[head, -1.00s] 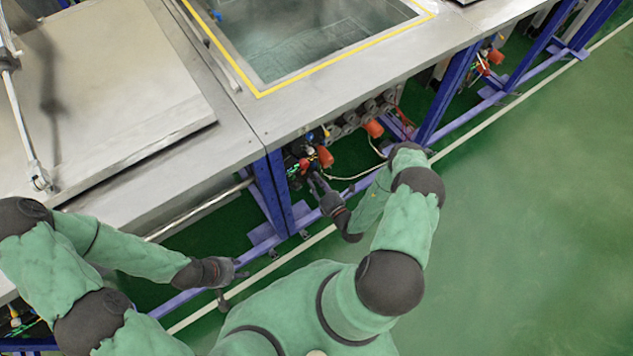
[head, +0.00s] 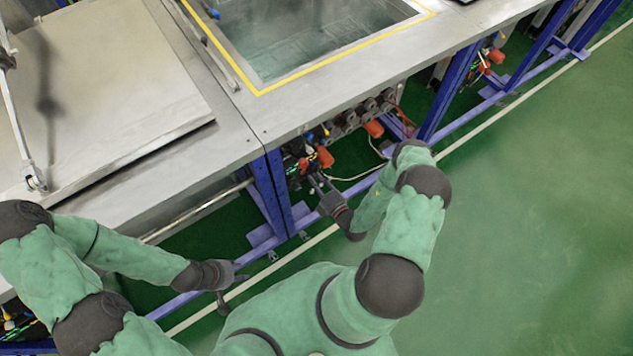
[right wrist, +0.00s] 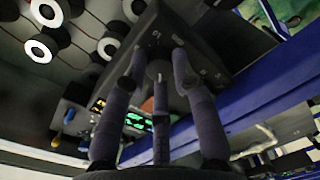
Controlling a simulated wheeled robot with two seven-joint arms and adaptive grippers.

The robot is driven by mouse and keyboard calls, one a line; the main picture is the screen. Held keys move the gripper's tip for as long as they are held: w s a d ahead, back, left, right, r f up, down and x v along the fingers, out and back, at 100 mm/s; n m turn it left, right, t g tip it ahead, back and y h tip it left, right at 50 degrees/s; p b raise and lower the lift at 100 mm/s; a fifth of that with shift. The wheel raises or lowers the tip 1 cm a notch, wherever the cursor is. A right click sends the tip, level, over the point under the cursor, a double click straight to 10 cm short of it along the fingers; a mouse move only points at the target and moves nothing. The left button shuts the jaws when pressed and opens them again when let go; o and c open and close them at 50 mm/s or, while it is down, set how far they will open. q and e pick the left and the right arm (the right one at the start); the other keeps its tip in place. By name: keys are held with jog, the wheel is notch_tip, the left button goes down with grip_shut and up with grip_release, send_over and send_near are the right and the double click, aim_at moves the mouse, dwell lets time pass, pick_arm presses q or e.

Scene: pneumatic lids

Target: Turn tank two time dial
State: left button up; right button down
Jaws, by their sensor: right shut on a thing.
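My right gripper (head: 318,184) reaches under the edge of the open tank (head: 300,45), close to the control parts beneath it. In the right wrist view its fingers (right wrist: 158,68) close around a small dark dial (right wrist: 158,71) on a black panel (right wrist: 198,55) with white marks. The fingers hide most of the dial, so its setting cannot be read. Which tank the dial belongs to is not readable. My left gripper (head: 235,288) is away from the controls, low beside the bench, with its fingers apart and empty.
Lit orange and green digits (right wrist: 134,122) show beside the fingers. White round fittings (right wrist: 47,12) are at upper left of the wrist view. A blue post (head: 272,190) stands left of my right gripper. A closed metal lid (head: 110,90) covers the left tank. Green floor is clear at right.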

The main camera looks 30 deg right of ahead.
jog(key=shift+s+a+m, duration=0.1)
jog(key=shift+a+m, duration=0.2)
jog(key=shift+m, duration=0.8)
jog(key=c, duration=1)
grip_release()
jog(key=shift+d, duration=0.1)
jog(key=s+d, duration=0.1)
jog(key=s, duration=1)
jog(key=shift+s+r, duration=0.3)
jog(key=shift+s, duration=0.1)
